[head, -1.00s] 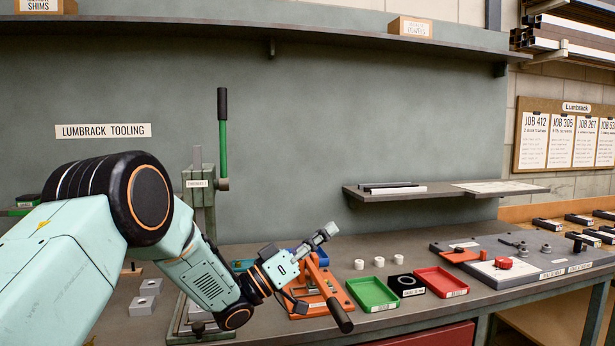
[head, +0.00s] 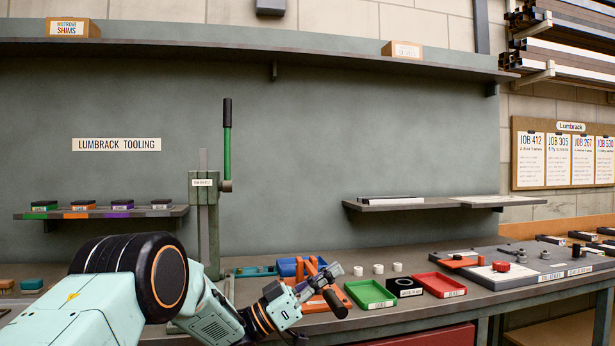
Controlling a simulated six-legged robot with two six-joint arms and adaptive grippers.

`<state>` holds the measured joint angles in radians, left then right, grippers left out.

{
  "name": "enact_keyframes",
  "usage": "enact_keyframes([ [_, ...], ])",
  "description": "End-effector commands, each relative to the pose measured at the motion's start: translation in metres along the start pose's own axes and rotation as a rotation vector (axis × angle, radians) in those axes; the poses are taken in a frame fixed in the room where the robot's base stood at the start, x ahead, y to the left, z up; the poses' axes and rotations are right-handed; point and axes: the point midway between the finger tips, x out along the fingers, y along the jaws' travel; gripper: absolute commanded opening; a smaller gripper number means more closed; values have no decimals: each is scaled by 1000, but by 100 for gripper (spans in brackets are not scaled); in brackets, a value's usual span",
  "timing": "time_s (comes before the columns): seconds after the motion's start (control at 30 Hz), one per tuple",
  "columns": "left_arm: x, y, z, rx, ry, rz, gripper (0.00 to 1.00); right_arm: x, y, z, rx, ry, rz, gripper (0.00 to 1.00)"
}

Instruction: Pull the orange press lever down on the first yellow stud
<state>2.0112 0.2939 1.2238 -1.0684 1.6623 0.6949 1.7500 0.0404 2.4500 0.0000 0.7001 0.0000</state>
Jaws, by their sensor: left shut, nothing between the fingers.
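The orange press (head: 342,294) stands on the bench among the trays, partly hidden by my left arm. Its orange lever slants toward me and ends in a black handle (head: 336,304). My left gripper (head: 334,271) is shut and empty. In the picture it overlaps the lever just above the black handle; I cannot tell whether it touches. I cannot make out any yellow stud; that part of the press is hidden or too small. My right gripper is not in view.
A tall green-levered press (head: 227,150) stands left of the orange one. A blue bin (head: 289,266) is behind it. A low shelf (head: 420,204) hangs above.

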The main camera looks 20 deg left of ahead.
Motion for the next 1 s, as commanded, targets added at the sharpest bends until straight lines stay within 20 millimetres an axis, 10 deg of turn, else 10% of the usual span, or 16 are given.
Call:
enact_keyframes([
  [0.4,-27,-1,45,132,1,75,0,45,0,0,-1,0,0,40],
  [1.0,-33,0,56,178,1,103,0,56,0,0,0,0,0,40],
])
